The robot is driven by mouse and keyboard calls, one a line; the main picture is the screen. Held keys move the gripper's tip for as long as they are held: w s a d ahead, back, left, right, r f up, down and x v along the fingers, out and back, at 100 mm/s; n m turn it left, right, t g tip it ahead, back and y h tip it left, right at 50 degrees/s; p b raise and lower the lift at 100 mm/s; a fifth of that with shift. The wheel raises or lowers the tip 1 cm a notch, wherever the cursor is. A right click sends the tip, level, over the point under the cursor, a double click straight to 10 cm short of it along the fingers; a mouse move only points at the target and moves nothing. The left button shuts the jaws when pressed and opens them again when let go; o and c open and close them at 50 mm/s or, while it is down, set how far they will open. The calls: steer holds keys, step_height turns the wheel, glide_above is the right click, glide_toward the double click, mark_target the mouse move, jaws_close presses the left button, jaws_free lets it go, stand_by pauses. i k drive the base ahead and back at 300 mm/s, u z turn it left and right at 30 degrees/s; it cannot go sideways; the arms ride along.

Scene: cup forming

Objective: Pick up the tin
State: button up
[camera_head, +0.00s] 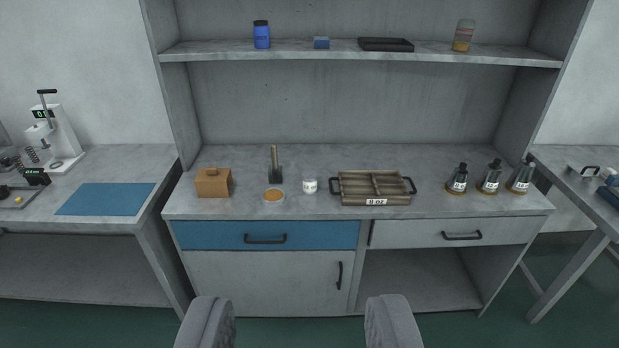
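My gripper (299,318) shows at the bottom edge as two grey fingers spread wide apart. It is open, with nothing between the fingers, and is well short of the workbench. A low round container with an orange-brown top (273,196) sits near the front of the bench and looks like a shallow tin. A small white labelled jar (310,186) stands just right of it. I cannot tell for certain which of these is the tin. Both are unobstructed.
A brown box (213,183) and a dark upright tool (275,168) stand near the round container. A handled wooden tray (372,188) and dark bottles (489,178) stand right. A shelf (350,53) hangs above. The bench's back strip is mostly clear.

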mark_target(310, 177)
steer(key=u, duration=0.25)
steer(key=i, duration=1.05)
steer(key=z, duration=0.55)
steer(key=i, duration=0.95)
steer(key=z, duration=0.75)
